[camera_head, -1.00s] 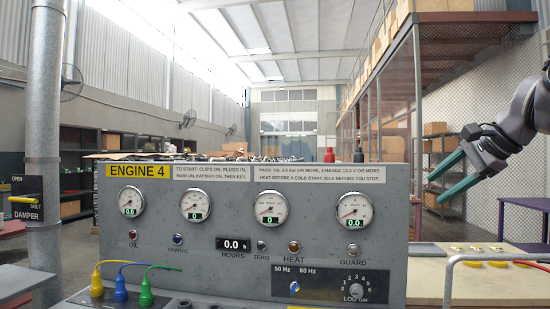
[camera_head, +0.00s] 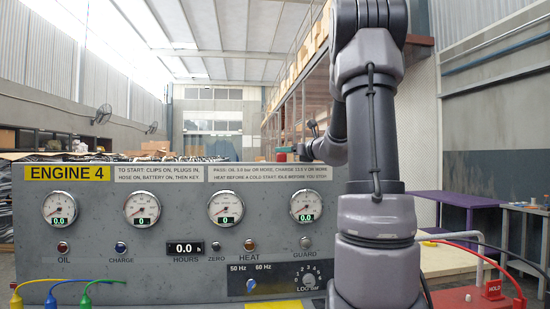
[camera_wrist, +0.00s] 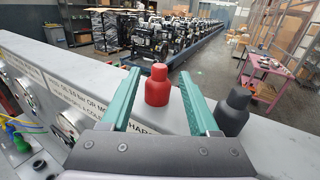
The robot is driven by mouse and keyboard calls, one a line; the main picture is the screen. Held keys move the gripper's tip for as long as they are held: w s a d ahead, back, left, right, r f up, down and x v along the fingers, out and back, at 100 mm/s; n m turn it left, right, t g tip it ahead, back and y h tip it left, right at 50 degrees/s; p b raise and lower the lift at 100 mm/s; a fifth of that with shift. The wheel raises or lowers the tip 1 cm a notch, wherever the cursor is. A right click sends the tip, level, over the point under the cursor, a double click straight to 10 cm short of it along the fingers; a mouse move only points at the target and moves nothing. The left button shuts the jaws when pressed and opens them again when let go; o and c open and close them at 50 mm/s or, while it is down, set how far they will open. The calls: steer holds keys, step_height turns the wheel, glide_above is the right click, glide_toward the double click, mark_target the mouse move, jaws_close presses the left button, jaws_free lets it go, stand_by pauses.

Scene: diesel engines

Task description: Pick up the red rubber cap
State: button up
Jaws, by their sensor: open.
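The red rubber cap (camera_wrist: 158,88) stands upright on the grey top of the engine panel in the wrist view. My gripper (camera_wrist: 160,74) is open, with one teal finger on each side of the cap. Gaps show between the cap and both fingers, and nothing is held. A dark grey cap (camera_wrist: 234,110) of similar shape stands to the right, outside the right finger. In the head view my arm reaches over the panel, and my fingers cannot be made out.
The grey panel (camera_head: 120,265) with its gauges fills the lower head view. Green, blue and yellow plugs (camera_wrist: 22,142) with cables sit at its left in the wrist view. A row of engines (camera_wrist: 152,38) and a pink table (camera_wrist: 262,75) stand beyond.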

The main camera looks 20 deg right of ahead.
steer(key=x, duration=0.6)
steer(key=shift+w+a+f, duration=0.1)
steer(key=shift+w, duration=0.1)
steer(key=shift+c, duration=0.3)
jaws_close()
